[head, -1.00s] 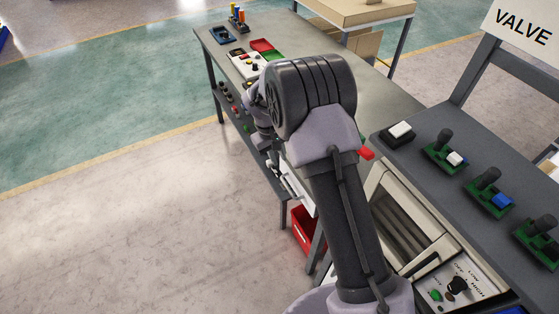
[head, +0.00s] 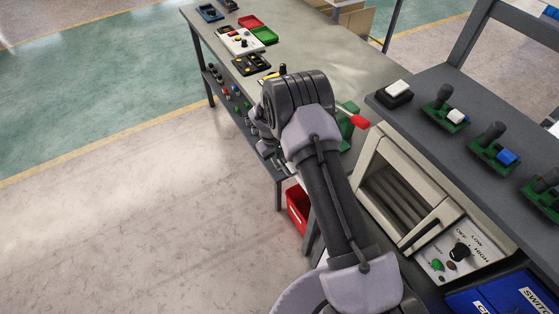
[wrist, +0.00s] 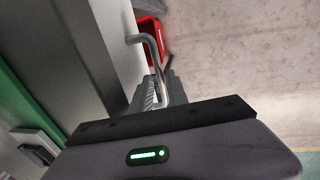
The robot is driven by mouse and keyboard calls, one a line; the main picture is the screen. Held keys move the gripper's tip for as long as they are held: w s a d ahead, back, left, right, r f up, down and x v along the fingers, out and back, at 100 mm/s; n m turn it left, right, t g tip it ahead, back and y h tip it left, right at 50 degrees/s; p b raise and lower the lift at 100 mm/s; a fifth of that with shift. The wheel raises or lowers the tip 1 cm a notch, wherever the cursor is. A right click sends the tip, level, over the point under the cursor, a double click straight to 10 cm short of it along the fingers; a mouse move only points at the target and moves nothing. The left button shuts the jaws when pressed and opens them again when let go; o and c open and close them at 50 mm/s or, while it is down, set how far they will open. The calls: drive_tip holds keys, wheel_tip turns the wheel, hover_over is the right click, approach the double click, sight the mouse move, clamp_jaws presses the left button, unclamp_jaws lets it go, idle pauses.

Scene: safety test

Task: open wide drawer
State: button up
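A grey bar handle (wrist: 152,48) stands out from a pale flat front (wrist: 112,35), probably the wide drawer, in the wrist view. My gripper (wrist: 165,84) is at the near end of this handle, with the bar running down between its fingers. Whether the fingers press on the bar cannot be told. In the head view my arm covers the gripper, and only a bit of pale surface shows beside it under the workbench (head: 330,50). How far the drawer is out cannot be seen.
A red bin (head: 298,208) sits low by the bench leg, also in the wrist view (wrist: 151,38). An oven-like box (head: 400,190) with a knob panel stands right of my arm, under a shelf with switches. A red-tipped lever (head: 360,122) is close to my arm. Floor at left is clear.

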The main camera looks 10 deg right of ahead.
clamp_jaws()
idle(1.4)
